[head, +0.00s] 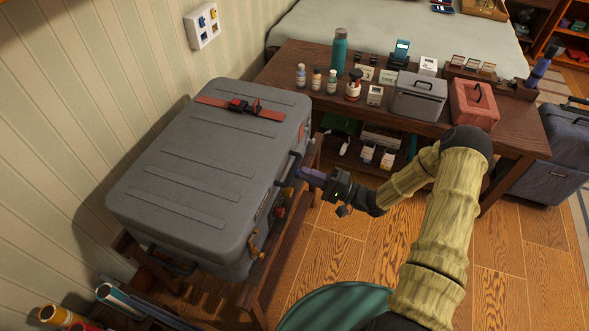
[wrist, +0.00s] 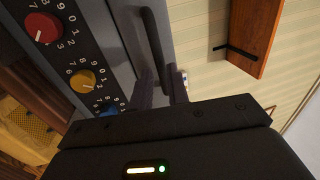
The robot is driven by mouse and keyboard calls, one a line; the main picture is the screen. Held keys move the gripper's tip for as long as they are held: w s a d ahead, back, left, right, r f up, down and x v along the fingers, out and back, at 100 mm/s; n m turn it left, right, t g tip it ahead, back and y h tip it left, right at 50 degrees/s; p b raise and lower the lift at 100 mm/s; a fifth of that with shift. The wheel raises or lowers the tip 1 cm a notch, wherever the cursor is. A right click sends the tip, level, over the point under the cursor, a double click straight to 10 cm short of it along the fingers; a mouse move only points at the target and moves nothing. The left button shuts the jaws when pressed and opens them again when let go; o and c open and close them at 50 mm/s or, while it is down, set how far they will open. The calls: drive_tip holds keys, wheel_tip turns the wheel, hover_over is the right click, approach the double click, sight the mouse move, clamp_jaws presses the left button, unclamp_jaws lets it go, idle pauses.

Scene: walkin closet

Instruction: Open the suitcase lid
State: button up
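The grey suitcase (head: 185,165) lies flat on a low wooden bench beside the striped wall. Its lid is shut, and a red strap (head: 225,108) with a dark buckle crosses the top. In the wrist view, the suitcase side (wrist: 118,20) carries a red dial (wrist: 44,28), a yellow dial (wrist: 83,81) and a blue dial (wrist: 108,109), with a dark handle (wrist: 154,45) beside them. My gripper (head: 302,173) is at the suitcase's front side. In the wrist view my gripper (wrist: 161,88) has its fingers apart, near the handle's lower end; contact is unclear.
A dark wooden table (head: 300,58) behind holds a teal bottle (head: 339,50), small bottles, a grey box (head: 417,97) and a red box (head: 473,104). A blue suitcase (head: 553,165) stands at the right. A teal round seat (head: 335,308) is in front. Wood floor lies between.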

sight(295, 168)
drive_tip(key=x, duration=0.4)
drive_tip(key=shift+w+a, duration=0.1)
drive_tip(key=shift+a, duration=0.25)
drive_tip(key=shift+r, duration=0.1)
clamp_jaws()
drive_tip(key=shift+r, duration=0.1)
